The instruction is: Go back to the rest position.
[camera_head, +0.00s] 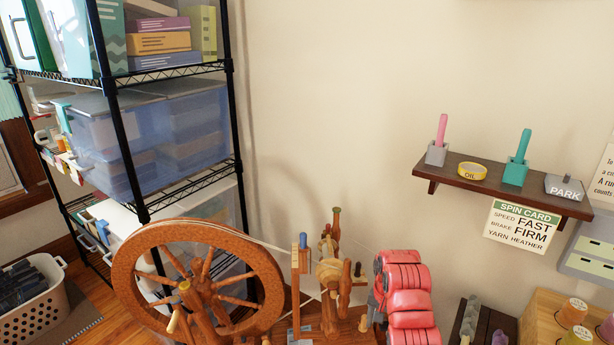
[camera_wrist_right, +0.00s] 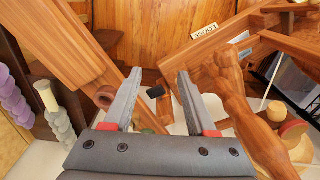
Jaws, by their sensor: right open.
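My right gripper (camera_wrist_right: 160,72) is open in the right wrist view, with nothing between its two grey fingers. In the head view my red right arm comes up at the bottom, just right of the spinning wheel's upright parts, and its grey gripper (camera_head: 376,298) is partly hidden. The wooden spinning wheel (camera_head: 128,285) stands at the lower left of the head view. Wooden parts of it seem to lie close around the fingers in the wrist view; I cannot tell whether they touch. My left gripper is not in view.
A dark wall shelf (camera_head: 445,173) holds two small holders with pink and teal sticks, a yellow oil tin (camera_head: 472,171) and a grey PARK block (camera_head: 563,188). A spin card (camera_head: 522,227) hangs below. A black wire rack (camera_head: 121,135) stands left. The wall between is bare.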

